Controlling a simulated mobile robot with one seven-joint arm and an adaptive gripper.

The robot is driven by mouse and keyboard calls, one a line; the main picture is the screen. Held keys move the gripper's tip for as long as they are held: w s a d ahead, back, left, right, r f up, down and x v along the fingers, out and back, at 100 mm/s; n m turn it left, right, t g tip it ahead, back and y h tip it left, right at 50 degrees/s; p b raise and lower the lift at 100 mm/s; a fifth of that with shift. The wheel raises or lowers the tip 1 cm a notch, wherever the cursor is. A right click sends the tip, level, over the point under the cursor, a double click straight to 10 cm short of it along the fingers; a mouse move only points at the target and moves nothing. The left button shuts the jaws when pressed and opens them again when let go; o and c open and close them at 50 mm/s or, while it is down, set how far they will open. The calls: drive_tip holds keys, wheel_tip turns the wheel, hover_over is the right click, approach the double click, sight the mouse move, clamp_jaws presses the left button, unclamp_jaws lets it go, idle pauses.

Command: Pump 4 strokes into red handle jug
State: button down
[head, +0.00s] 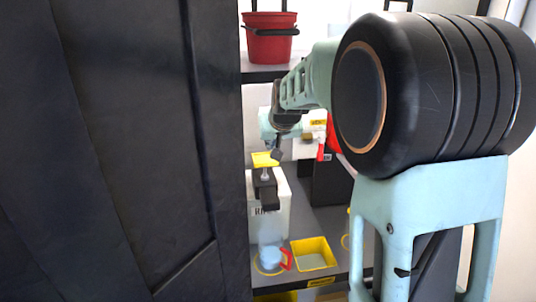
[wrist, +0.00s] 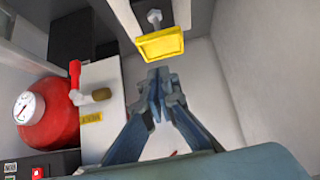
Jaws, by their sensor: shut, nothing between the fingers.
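The red handle jug (head: 270,258), pale blue with a red handle, stands inside a yellow ring on the lower shelf below the pump. The pump's yellow press plate (head: 265,159) tops a metal rod above a black block (head: 265,188) on a white container. In the wrist view the yellow plate (wrist: 160,44) is just beyond my fingertips, with its rod end behind it. My gripper (wrist: 158,92) is shut and empty; in the head view my gripper (head: 277,154) is beside and close to the plate. I cannot tell whether they touch.
A yellow-rimmed tray (head: 327,262) sits right of the jug. A red tank with a gauge (wrist: 28,108) and a red lever valve (wrist: 75,75) stand nearby. A red bucket (head: 270,45) is on the upper shelf. A dark panel (head: 120,150) fills the left.

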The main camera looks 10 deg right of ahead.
sight(268, 165)
drive_tip(key=shift+f, duration=0.1)
drive_tip(key=x, duration=1)
idle(0.3)
wheel_tip(268, 165, down, 5)
drive_tip(key=b, duration=0.4)
drive_tip(key=shift+s+f, duration=0.1)
drive_tip(key=shift+s, duration=0.1)
